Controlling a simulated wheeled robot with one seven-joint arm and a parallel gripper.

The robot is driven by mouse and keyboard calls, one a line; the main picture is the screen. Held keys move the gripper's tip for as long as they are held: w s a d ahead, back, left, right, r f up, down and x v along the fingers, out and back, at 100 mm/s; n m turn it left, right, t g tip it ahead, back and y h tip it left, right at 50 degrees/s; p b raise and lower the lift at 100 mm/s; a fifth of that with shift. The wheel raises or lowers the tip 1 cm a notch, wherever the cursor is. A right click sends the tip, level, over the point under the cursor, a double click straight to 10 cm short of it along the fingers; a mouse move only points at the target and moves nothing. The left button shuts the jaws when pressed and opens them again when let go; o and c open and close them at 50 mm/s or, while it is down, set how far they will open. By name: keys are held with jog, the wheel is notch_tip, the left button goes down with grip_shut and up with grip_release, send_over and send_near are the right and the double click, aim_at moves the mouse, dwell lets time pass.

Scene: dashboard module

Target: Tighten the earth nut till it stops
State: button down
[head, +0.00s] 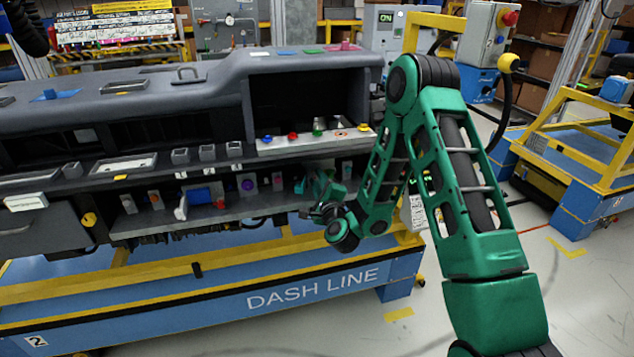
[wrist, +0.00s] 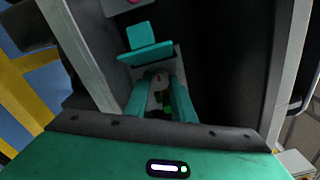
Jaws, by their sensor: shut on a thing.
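My gripper (wrist: 160,92) is shut on a small grey rounded piece (wrist: 159,82), which I take to be the earth nut. Its teal fingers lie on either side of it, and dark and green parts show lower between them. A teal plate (wrist: 150,52) stands just beyond the fingertips, in front of a grey panel. In the head view my gripper (head: 322,190) reaches into the lower shelf at the right end of the dashboard module (head: 120,92). There the nut is hidden by the gripper and arm, and its seating cannot be told.
Grey walls stand close on both sides of the gripper in the wrist view. A row of coloured knobs (head: 293,136) sits on the ledge above. More small fittings, including a blue one (head: 200,195), line the lower shelf to the left. The blue-yellow stand (head: 230,290) is underneath.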

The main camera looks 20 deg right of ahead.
jog(key=shift+a+m, duration=0.25)
jog(key=shift+m, duration=0.05)
jog(key=c, duration=1.5)
grip_release()
jog(key=shift+d, duration=0.1)
jog(key=s, duration=1)
jog(key=shift+s+a+f, duration=0.1)
jog(key=shift+s+a, duration=0.1)
jog(key=shift+s, duration=0.1)
jog(key=shift+w, duration=0.1)
